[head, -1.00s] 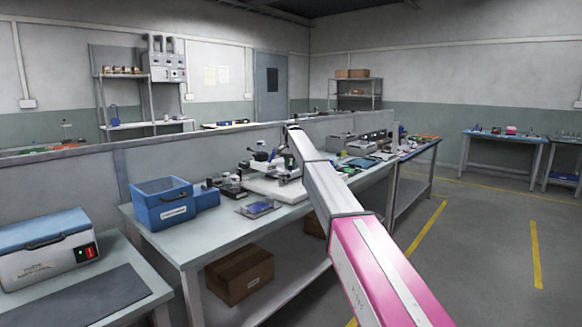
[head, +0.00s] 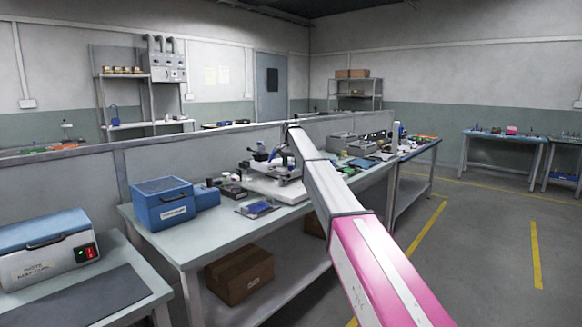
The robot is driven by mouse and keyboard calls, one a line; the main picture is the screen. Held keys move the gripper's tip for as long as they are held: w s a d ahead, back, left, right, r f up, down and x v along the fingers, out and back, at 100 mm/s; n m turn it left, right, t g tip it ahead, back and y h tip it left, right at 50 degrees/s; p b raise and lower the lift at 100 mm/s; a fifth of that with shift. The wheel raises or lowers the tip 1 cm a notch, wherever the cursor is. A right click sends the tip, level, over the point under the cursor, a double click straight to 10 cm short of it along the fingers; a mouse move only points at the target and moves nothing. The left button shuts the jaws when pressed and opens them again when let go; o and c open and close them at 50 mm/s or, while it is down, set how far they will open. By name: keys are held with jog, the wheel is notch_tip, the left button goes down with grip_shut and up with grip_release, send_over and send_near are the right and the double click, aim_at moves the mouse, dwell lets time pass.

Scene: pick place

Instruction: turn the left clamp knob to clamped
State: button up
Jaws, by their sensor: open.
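The clamp fixture (head: 268,160) stands on a pale base plate (head: 262,190) on the long workbench, left of my arm's far end. It shows dark and blue parts, but the left clamp knob and its setting are too small to make out. My arm crosses the picture from the lower right and hides the fixture's right side. My gripper (head: 284,177) is at the arm's far end, small and partly hidden, close to the fixture. It is open, and I see nothing held. Whether it touches a knob cannot be told.
A blue box (head: 163,208) stands at the bench's left end. A tray with a blue item (head: 257,208) lies before the base plate. Small dark parts (head: 228,187) sit beside it. A low partition (head: 200,158) runs behind. The floor at right is clear.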

notch_tip(320, 180, up, 10)
dwell(0.4)
jog(key=shift+s, duration=0.1)
